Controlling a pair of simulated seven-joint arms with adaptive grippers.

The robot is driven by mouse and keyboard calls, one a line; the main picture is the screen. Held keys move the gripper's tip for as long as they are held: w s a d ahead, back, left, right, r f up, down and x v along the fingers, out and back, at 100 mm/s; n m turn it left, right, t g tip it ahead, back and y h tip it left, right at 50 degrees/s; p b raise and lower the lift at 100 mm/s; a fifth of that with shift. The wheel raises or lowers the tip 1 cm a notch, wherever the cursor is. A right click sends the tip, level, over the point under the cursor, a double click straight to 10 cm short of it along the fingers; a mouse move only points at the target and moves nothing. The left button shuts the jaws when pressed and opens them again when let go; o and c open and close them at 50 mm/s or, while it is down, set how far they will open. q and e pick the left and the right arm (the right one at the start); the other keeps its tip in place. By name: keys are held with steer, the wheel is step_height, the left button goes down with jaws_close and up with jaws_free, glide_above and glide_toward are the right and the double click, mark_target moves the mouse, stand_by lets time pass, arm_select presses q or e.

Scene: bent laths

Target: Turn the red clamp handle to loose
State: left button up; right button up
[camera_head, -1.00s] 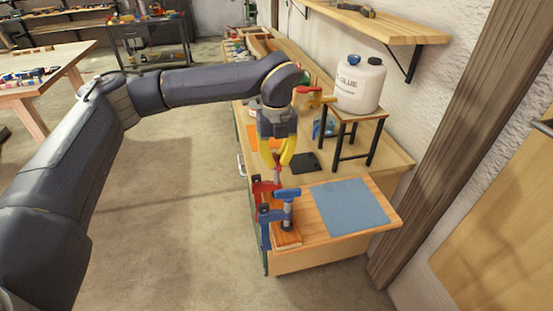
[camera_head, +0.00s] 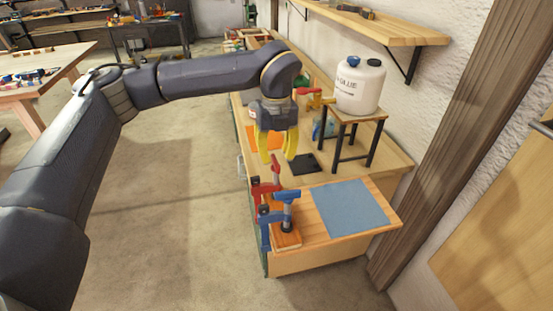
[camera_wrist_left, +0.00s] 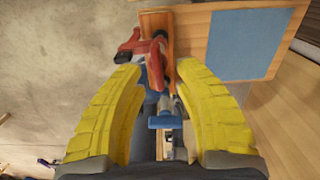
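The red clamp (camera_head: 257,188) stands at the bench's front left edge, its red handle (camera_head: 276,166) sticking up. In the left wrist view the red clamp (camera_wrist_left: 130,50) lies ahead of the fingertips, with its handle (camera_wrist_left: 155,68) between them. A blue clamp (camera_head: 266,228) stands just in front of it in the head view and shows lower down in the left wrist view (camera_wrist_left: 166,121). My left gripper (camera_head: 277,158) points down just above the red handle, its yellow fingers spread and nothing held. Whether a finger touches the handle is unclear. My right gripper is out of view.
A blue mat (camera_head: 350,207) lies on the board right of the clamps. A small black-legged stand (camera_head: 352,113) carries a white glue jug (camera_head: 360,86) behind. A black flat piece (camera_head: 303,164) lies behind the clamps. Open floor is on the left.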

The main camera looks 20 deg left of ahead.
arm_select(q)
step_height(320, 180, up, 10)
steer(key=shift+f, duration=0.2)
stand_by(0.5)
